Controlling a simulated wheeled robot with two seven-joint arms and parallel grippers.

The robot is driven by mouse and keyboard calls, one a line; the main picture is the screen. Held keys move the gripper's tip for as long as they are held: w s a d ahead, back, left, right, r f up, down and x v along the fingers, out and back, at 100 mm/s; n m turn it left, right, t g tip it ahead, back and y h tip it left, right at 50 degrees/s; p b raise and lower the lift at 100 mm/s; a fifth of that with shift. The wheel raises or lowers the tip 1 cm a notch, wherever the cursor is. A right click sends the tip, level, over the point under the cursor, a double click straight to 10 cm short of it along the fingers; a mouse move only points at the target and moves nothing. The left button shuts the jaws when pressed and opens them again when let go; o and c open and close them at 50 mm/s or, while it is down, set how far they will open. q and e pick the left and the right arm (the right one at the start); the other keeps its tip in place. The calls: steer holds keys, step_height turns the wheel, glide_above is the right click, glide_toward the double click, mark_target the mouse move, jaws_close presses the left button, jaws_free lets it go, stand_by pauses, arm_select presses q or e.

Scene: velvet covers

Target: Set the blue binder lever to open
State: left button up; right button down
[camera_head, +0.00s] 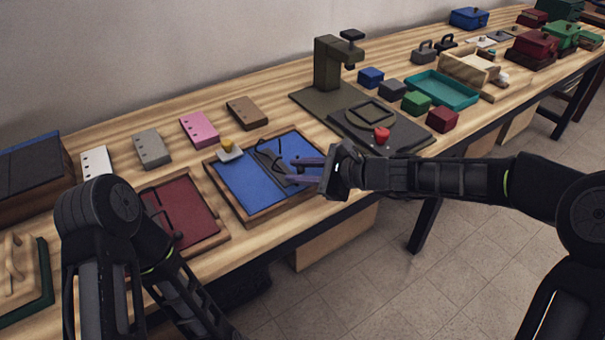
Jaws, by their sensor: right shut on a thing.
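The blue binder (245,184) lies open and flat in a wooden-edged frame near the table's front edge. A dark ring mechanism (268,162) runs along its middle. My right gripper (290,172) reaches in from the right over the binder's right half. Its bluish fingers are shut at the mechanism, on what appears to be the binder lever. The fingers hide most of the lever, so its exact position cannot be told. My left arm is at the lower left, and its gripper is not in view.
A dark red binder (184,211) lies left of the blue one. A small white piece with a yellow knob (228,146) sits at the blue binder's back left. White, grey, pink (199,129) and brown blocks stand behind. A dark press (330,68) stands to the right.

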steer(key=shift+s+a+n+t+h+b, duration=0.15)
steer(key=shift+n+t+h+b, duration=0.25)
steer(key=shift+h, duration=0.3)
steer(key=c, duration=1.3)
jaws_free()
steer(key=shift+a, duration=0.1)
steer(key=v, duration=0.7)
steer(key=shift+d+r, duration=0.2)
steer(key=shift+d, duration=0.15)
steer(key=shift+s, duration=0.1)
